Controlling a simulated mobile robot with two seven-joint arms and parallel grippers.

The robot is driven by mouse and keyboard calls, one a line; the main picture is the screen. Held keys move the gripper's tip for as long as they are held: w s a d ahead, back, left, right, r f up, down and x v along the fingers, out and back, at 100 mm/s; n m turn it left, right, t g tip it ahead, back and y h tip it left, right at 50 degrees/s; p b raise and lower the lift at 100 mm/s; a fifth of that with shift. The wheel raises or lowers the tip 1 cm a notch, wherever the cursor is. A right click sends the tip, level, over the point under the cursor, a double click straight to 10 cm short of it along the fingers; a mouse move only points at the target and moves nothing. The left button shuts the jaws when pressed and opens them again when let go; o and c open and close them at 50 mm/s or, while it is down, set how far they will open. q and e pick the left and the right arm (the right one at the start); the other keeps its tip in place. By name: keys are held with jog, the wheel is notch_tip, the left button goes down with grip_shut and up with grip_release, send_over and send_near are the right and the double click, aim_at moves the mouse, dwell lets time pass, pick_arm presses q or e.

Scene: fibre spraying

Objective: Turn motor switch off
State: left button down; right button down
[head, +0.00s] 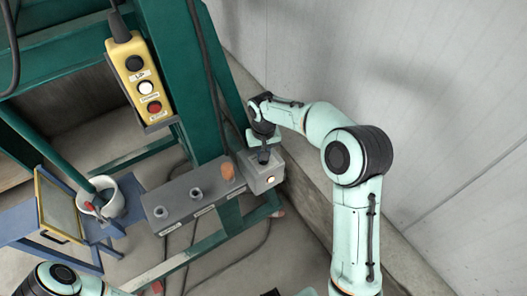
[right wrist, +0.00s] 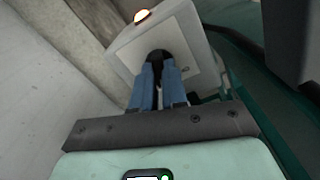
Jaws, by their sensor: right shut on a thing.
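The motor switch is a light grey box (head: 271,181) with a glowing lamp (head: 270,180) on its face, fixed to the green frame at the centre of the head view. In the right wrist view the box (right wrist: 122,45) shows its lit lamp (right wrist: 142,16) and a black knob (right wrist: 158,57). My right gripper (right wrist: 160,75) is shut on the knob, its blue fingers on either side of it. In the head view my right gripper (head: 262,146) comes down onto the box from above. My left arm shows only at the lower left corner; its gripper is out of view.
A grey control box (head: 182,203) with several knobs and an orange part stands left of the switch. A yellow pendant (head: 139,75) with three buttons hangs on the green frame (head: 180,60). A white bucket (head: 118,205) is at the left. A wall is at the right.

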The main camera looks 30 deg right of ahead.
jog(key=n+p, duration=0.1)
jog(key=n, duration=0.4)
jog(key=shift+n, duration=0.3)
pick_arm(q)
jog(key=w+r, duration=0.1)
jog(key=w+r+p, duration=0.1)
jog(key=r, duration=0.1)
jog(key=shift+w+r, duration=0.25)
pick_arm(e)
jog(key=n, duration=0.5)
jog(key=shift+n, duration=0.3)
jog(key=c, duration=1.2)
grip_release()
jog(key=shift+o, duration=0.2)
